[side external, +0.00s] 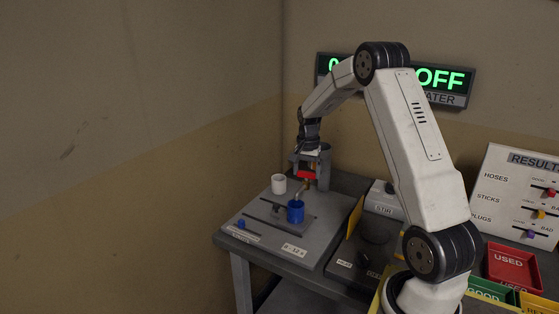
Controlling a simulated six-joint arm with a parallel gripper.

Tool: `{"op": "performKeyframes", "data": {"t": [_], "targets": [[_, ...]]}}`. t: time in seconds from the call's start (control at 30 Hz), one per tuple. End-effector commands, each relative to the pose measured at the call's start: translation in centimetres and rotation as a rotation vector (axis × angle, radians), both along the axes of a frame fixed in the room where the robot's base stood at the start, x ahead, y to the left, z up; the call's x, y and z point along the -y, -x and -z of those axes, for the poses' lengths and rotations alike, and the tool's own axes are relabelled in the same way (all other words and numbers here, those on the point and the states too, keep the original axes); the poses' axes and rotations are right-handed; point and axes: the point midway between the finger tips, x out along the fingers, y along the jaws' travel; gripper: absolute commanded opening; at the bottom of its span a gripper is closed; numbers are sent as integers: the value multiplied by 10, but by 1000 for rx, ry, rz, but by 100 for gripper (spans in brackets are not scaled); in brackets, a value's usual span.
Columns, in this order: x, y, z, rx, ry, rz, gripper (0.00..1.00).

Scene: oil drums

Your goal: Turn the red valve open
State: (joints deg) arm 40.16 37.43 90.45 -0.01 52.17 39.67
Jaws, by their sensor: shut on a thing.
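The red valve (306,175) is a small red handle at the top of a grey fixture on the grey work plate. My gripper (305,169) points down over it with its jaws shut on the red handle. The fingers hide part of the handle. The fine angle of the handle is too small to tell.
A white cup (278,184) stands at the left on the plate. A lit sign (441,79) on the back wall reads OFF, partly hidden by my arm. A results board (515,195), a red USED tray (513,268) and a STIR box (384,200) are on the right.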

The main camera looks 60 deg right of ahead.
Motion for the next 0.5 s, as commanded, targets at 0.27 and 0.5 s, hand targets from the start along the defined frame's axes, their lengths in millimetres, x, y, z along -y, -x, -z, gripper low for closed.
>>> {"op": "performKeyframes", "data": {"t": [0.27, 0.5], "targets": [[0, 0, -2, 0, 1, -235, 29], [0, 0, -2, 1, 0, -463, 29]]}}
